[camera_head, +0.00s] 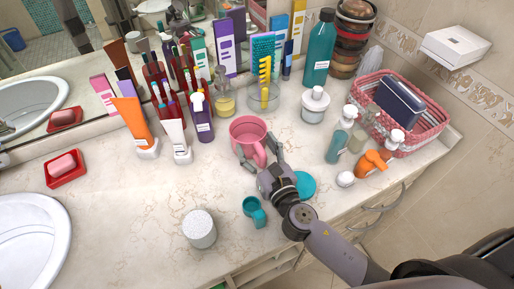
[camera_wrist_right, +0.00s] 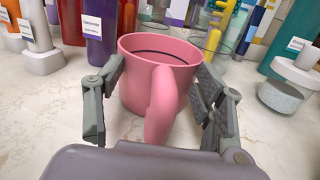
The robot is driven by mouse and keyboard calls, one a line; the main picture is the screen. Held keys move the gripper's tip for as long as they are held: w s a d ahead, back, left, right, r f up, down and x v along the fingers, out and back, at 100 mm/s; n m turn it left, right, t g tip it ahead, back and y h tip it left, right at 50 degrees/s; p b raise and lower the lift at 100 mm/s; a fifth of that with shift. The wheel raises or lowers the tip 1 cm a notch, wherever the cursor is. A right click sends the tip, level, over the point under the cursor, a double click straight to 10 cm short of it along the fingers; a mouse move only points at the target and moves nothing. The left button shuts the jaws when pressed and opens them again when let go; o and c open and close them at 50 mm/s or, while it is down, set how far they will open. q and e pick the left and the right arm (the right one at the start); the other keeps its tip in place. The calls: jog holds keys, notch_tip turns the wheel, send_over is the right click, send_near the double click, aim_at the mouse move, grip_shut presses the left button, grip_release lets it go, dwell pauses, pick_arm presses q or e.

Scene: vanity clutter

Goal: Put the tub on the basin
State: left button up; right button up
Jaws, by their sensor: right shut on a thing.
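My right gripper (camera_head: 262,163) has its fingers on both sides of a pink mug (camera_head: 247,131) and is shut on it. In the right wrist view the mug (camera_wrist_right: 150,75) is upright, with its handle facing my palm. Whether its base touches the counter is hard to tell. The white basin (camera_head: 30,240) is sunk in the counter at the lower left, partly out of frame. Two things could be the tub: a speckled white cylinder (camera_head: 199,230) at the front of the counter, and a lidded white jar (camera_head: 315,106) behind the mug. My left gripper is not in view.
A teal cup (camera_head: 254,212) and a teal disc (camera_head: 305,186) lie beside my right arm. Tubes and bottles stand along the mirror. A pink basket (camera_head: 428,139) is at the right. A red soap dish (camera_head: 78,174) is at the left. The counter's left middle is clear.

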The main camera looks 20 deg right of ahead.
jog(key=shift+f, duration=0.15)
jog(key=o, duration=1.2)
